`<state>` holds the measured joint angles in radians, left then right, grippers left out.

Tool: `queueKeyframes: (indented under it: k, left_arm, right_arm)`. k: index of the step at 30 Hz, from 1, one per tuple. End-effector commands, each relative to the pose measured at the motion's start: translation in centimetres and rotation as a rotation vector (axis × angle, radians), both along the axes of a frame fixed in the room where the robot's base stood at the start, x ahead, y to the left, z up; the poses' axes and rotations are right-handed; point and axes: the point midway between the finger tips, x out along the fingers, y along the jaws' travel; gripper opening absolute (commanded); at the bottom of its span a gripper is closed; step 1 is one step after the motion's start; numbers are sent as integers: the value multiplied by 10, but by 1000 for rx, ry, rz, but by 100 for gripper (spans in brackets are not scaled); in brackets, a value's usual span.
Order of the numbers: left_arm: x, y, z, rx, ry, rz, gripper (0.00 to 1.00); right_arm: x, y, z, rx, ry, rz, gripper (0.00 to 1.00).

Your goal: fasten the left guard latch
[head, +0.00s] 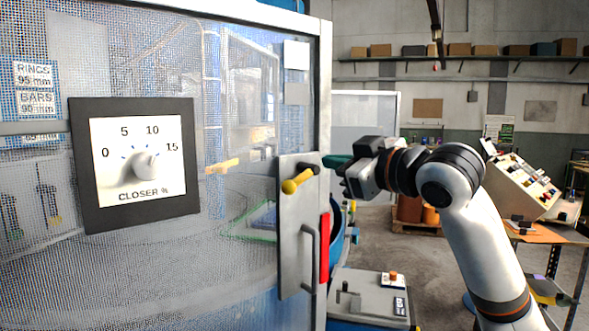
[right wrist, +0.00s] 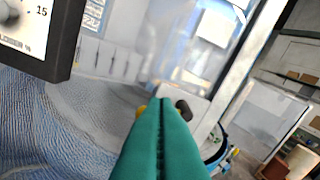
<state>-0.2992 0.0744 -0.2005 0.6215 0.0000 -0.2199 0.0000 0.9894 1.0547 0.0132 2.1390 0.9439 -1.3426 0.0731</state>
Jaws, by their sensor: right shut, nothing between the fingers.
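The guard latch (head: 302,178) is a short lever with a yellow knob and a dark end, on a grey plate (head: 297,230) at the guard door's right edge. The lever slants, its yellow knob lower left of its dark end. My right gripper (head: 328,161) has green fingers, shut and empty, with the tips close to the dark end; I cannot tell whether they touch. In the right wrist view the fingers (right wrist: 161,105) partly hide the latch, leaving its dark end (right wrist: 184,108) and a bit of yellow visible. My left gripper is not in view.
The mesh guard (head: 240,240) fills the left side and carries a closer dial (head: 140,160). A grey vertical handle (head: 309,258) and a red strip (head: 325,248) sit below the latch. A control box (head: 368,293) stands lower right. Open floor lies beyond.

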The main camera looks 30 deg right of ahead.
Motion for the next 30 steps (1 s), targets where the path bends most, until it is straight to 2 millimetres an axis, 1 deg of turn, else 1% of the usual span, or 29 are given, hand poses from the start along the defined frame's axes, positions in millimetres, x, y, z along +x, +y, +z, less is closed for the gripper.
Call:
queueKeyframes:
  k: [2,9,14,17,28,30]
  left_arm:
    - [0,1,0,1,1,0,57]
    - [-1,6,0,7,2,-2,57]
    - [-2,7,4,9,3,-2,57]
    - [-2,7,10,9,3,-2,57]
    - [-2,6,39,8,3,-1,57]
    - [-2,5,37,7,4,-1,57]
  right_arm:
    - [-3,1,1,-5,-2,0,0]
    - [-2,1,1,-3,-1,1,0]
    - [7,1,2,-1,0,2,0]
    - [21,3,2,0,2,4,0]
    - [99,9,0,1,2,2,0]
    - [102,4,-16,-2,4,-1,0]
